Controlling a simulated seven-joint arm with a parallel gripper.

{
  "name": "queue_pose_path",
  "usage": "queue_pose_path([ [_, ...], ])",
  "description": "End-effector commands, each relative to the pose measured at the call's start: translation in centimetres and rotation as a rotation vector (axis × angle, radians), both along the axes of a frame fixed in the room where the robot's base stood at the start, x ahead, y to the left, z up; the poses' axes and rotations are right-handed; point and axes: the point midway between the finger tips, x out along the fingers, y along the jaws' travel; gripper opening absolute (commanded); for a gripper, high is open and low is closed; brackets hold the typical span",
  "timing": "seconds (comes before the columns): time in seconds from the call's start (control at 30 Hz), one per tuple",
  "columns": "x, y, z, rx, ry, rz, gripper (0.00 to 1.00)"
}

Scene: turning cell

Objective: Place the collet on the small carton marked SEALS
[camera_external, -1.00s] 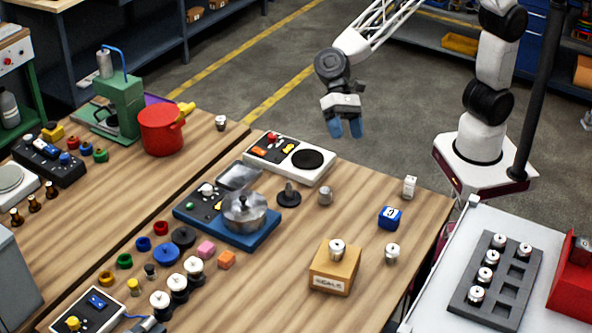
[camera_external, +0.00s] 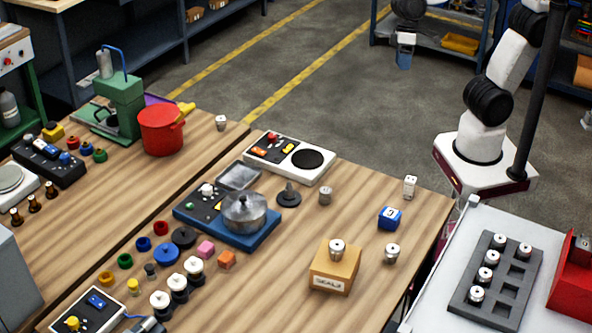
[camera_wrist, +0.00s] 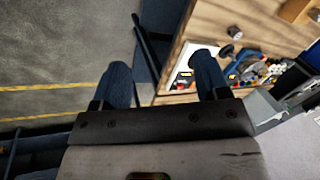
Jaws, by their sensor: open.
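The small carton marked SEALS (camera_external: 334,272) stands near the front right of the wooden table. A silver collet (camera_external: 337,249) with a pale top stands upright on the carton's top. A similar collet (camera_external: 392,252) stands on the table to the right of the carton. My gripper (camera_external: 404,52) is up at the top of the external view, far behind the table and away from the carton. In the wrist view its two blue fingers (camera_wrist: 165,85) are spread apart with nothing between them.
A dark rack (camera_external: 497,281) with several collets stands on the pale side table, beside a red box (camera_external: 574,280). A blue cube (camera_external: 390,217), a white small block (camera_external: 410,186) and a grey metal part (camera_external: 325,195) stand behind the carton.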

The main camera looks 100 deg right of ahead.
Motion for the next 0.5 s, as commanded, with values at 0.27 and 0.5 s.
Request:
queue_pose_path([
  [0.27,-7.7,-5.5,-1.3,-0.204,-0.087,0.152,0.68],
  [0.5,-11.4,-8.0,-2.3,-0.315,-0.117,0.234,0.68],
])
